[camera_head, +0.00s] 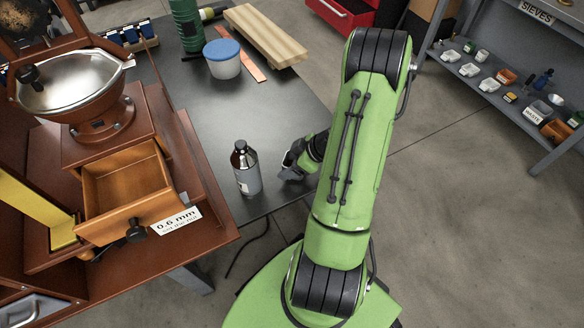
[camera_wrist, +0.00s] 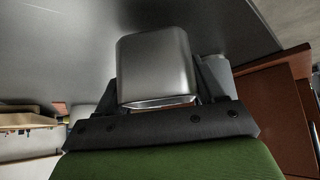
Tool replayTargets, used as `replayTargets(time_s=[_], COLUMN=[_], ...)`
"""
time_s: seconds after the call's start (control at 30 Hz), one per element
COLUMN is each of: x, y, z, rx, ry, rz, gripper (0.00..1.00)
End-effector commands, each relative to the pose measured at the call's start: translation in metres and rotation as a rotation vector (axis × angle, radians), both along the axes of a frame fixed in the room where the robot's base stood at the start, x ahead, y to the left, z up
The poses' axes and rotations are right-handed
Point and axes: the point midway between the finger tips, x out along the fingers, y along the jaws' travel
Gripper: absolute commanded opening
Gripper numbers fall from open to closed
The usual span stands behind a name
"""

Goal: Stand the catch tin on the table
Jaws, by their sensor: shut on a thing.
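The catch tin (camera_wrist: 155,68) is a plain silvery metal box with rounded corners, seen close up in the wrist view. My gripper (camera_wrist: 157,95) is shut on it, with a dark finger at each side. In the head view my gripper (camera_head: 290,172) is low over the right edge of the dark table (camera_head: 215,115), just right of a labelled bottle. There the tin is mostly hidden by the gripper. I cannot tell whether its base touches the tabletop.
A blue-lidded tub (camera_head: 222,58) and a wooden block (camera_head: 265,35) are at the back. The mid-table is clear.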

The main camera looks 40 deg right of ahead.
Motion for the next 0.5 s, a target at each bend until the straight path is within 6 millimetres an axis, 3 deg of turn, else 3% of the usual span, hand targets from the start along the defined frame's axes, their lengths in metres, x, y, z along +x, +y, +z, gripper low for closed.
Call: replayTargets(time_s=[0.07,0.37,0.4,0.5], x=[-0.0002,0.0000,0.0000,0.0000], y=[0.0004,-0.0001,-0.0003,-0.0003], z=[-0.0148,-0.0151,-0.0154,-0.0152], rx=[0.002,0.001,-0.001,-0.001], ry=[0.001,0.000,0.000,0.000], rz=[0.000,-0.001,-0.001,-0.001], gripper=[0.36,0.36,0.71,0.86])
